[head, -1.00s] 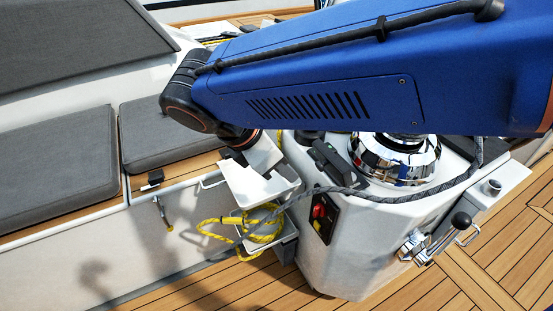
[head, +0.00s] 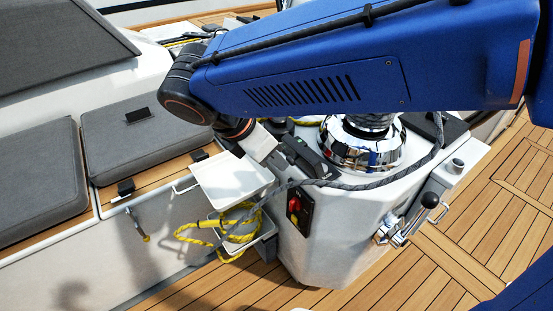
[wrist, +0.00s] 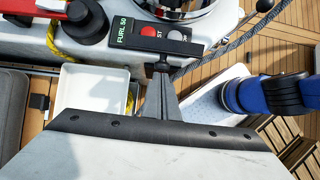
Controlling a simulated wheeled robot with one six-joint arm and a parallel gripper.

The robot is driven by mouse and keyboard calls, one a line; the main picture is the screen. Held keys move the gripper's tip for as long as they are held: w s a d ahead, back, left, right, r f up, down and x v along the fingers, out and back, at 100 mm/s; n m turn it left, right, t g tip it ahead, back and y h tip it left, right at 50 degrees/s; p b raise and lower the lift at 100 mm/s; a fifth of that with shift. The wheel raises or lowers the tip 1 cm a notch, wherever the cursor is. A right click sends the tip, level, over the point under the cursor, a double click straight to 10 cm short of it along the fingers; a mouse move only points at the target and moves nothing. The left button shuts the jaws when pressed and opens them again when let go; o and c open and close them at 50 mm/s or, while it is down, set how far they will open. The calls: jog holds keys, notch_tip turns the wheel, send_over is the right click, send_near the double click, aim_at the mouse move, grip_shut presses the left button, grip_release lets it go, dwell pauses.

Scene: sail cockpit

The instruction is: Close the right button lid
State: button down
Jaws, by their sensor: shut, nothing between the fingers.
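In the wrist view, my gripper (wrist: 161,68) is a dark tapered pair of fingers, shut and empty. Its tip is just in front of a black panel (wrist: 188,45) marked FURL, with a red button (wrist: 149,31) and a grey round part (wrist: 176,36). Whether they touch is unclear.
A chrome winch (head: 362,145) stands on the white console (head: 345,225) with a grey rope around it. A white tray (head: 230,178) and yellow rope (head: 215,232) are to the left. A throttle lever (head: 428,200) is at the right. Open teak floor (head: 450,265) lies in front.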

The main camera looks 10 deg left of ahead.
aim_at(301, 147)
jog(key=shift+w+d+r+g+y, duration=0.2)
jog(key=shift+r+g+y, duration=0.1)
jog(key=shift+w+d+r+g+y, duration=0.55)
jog(key=shift+w+r+g+y, duration=0.15)
jog(key=shift+g, duration=0.1)
jog(key=w+d+g+y, duration=0.1)
jog(key=w+r+g+y, duration=0.1)
jog(key=shift+d+r+g, duration=0.2)
jog(key=shift+d+g, duration=0.2)
jog(key=shift+w+d+r+g+y, duration=0.2)
jog(key=shift+w+d+g+y, duration=0.55)
jog(key=shift+w+g+y, duration=0.2)
jog(key=shift+w+d, duration=0.75)
jog(key=shift+w, duration=0.05)
